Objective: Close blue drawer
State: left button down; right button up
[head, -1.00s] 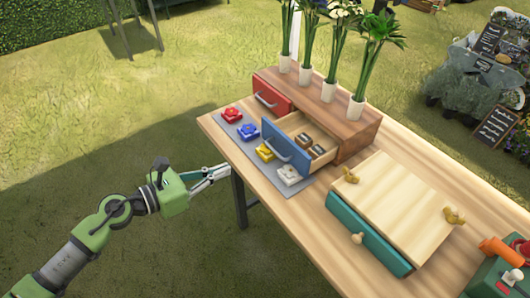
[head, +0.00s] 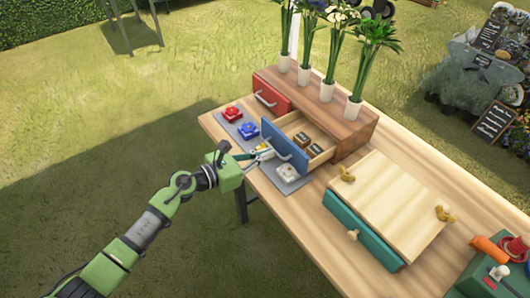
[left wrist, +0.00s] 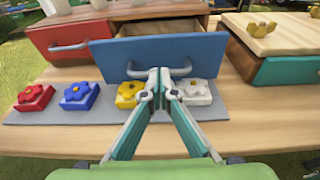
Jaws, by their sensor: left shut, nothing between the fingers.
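The blue drawer (head: 285,151) is pulled out of the wooden drawer box (head: 345,128), with small dark-topped items (head: 309,144) inside. In the left wrist view its blue front (left wrist: 170,51) faces me, with a curved grey handle (left wrist: 160,69). My right gripper is not in view.
Red (head: 231,113), blue (head: 247,131), yellow (left wrist: 128,94) and white (head: 287,173) flower blocks lie on a grey mat (left wrist: 70,117) below the drawer. A shut red drawer (head: 268,96) is beside it. A teal-drawer box (head: 365,232) stands to the right. Flower vases stand on top.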

aim_at(296, 136)
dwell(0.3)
pick_arm(q)
jog(key=b+x, duration=0.1)
jog(key=x, duration=0.2)
jog(key=r+b+x, duration=0.1)
jog(key=x, duration=0.3)
jog(key=r+b+x, duration=0.1)
jog(key=x, duration=0.3)
jog(key=shift+w+d, duration=0.2)
jog(key=shift+d, duration=0.25)
jog(key=shift+r, duration=0.3)
